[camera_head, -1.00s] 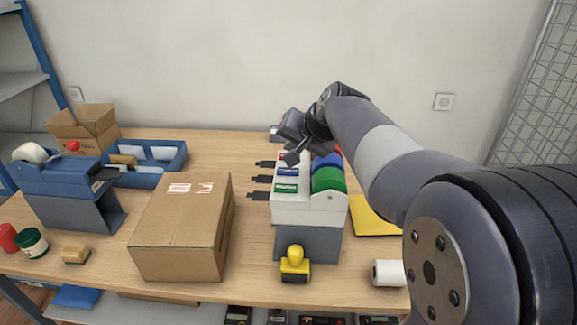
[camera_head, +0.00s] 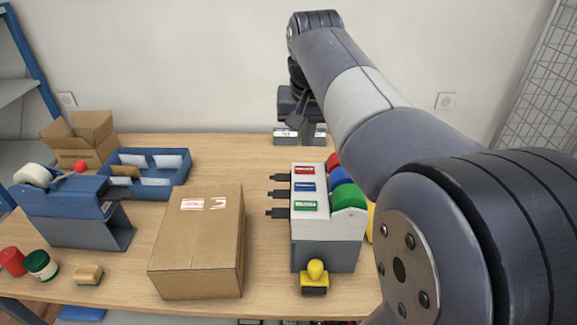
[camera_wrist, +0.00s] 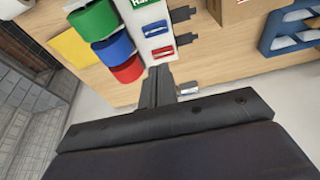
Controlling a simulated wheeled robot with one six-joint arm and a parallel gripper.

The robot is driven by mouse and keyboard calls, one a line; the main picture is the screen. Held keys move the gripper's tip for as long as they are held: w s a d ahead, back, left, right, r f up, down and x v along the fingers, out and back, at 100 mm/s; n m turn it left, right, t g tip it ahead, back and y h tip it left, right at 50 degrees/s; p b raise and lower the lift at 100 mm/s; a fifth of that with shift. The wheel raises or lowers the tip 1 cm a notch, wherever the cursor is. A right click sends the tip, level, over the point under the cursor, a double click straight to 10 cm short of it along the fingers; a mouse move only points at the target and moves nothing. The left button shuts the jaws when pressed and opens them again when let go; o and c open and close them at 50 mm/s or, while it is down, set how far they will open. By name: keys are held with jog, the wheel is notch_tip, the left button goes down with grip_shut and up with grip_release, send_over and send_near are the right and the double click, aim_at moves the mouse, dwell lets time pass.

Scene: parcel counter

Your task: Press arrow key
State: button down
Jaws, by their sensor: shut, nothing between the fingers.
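A grey device with a small pale display (camera_head: 286,133) stands at the back of the counter, behind the label dispenser. My gripper (camera_head: 303,125) is shut and empty and hangs in front of or over this device, covering part of it. In the wrist view the shut fingers (camera_wrist: 159,82) point toward the dispenser end, with a small pale part of the device (camera_wrist: 188,88) just beside them. I cannot make out an arrow key in either view. I cannot tell whether the fingertips touch anything.
The white dispenser (camera_head: 309,221) has red, blue and green rolls and dark levers on its left. A yellow-handled stamp (camera_head: 315,279) stands before it. A closed carton (camera_head: 200,250), a blue tape dispenser (camera_head: 62,207) and a blue tray (camera_head: 150,195) are to the left.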

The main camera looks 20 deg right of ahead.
jog(key=shift+s, duration=0.1)
dwell(0.3)
jog(key=p, duration=0.2)
send_near(305, 184)
jog(key=x, duration=0.5)
jog(key=shift+f, duration=0.75)
